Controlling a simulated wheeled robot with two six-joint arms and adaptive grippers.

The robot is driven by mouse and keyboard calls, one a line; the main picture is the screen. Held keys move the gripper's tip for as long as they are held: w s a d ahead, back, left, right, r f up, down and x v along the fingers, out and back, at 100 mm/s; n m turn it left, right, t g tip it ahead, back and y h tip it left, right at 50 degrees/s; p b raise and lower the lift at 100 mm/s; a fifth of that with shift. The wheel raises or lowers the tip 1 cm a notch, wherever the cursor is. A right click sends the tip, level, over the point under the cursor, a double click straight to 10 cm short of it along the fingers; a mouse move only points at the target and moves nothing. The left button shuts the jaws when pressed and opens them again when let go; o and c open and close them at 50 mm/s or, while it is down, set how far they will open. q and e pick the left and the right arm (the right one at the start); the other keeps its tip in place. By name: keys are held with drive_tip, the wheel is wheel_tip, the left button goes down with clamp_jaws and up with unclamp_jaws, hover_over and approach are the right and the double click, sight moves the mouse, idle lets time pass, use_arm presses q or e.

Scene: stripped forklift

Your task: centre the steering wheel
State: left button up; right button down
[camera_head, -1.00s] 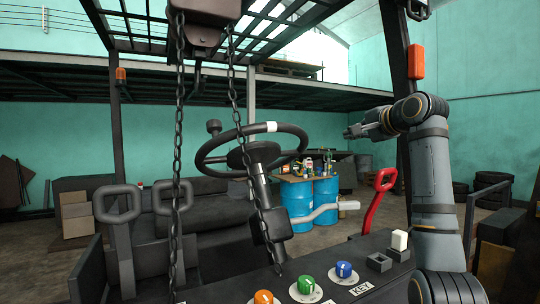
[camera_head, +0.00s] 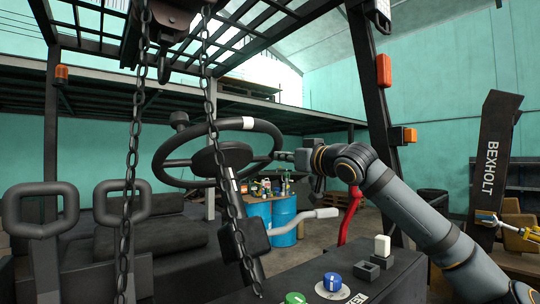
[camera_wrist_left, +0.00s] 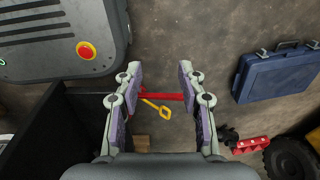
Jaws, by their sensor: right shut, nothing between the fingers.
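The black steering wheel (camera_head: 176,183) stands tilted on its column left of centre in the head view. A white band (camera_head: 248,123) marks its upper rim, right of the hub (camera_head: 230,155). A black spinner knob (camera_head: 179,119) rises from the upper left rim. A hanging chain hides part of the wheel. My right gripper (camera_head: 280,156) is shut and empty, its tips at the wheel's right rim; I cannot tell whether they touch. My left gripper (camera_wrist_left: 158,78) is open and empty in the left wrist view and is outside the head view.
Chains (camera_head: 132,130) hang in front of the wheel. A grey lever (camera_head: 300,219) and dashboard knobs (camera_head: 333,282) lie below right. Blue drums (camera_head: 283,213) stand behind. The left wrist view shows a blue case (camera_wrist_left: 278,72) and a red bar (camera_wrist_left: 168,97) beyond the open fingers.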

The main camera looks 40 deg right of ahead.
sight(265, 156)
drive_tip(key=w+d+p, duration=0.1)
drive_tip(key=w+p, duration=0.7)
drive_tip(key=p, duration=0.1)
drive_tip(key=shift+w+d+r, duration=0.3)
drive_tip(key=shift+d, duration=0.05)
drive_tip(key=shift+w+f, duration=0.1)
drive_tip(key=shift+f, duration=0.1)
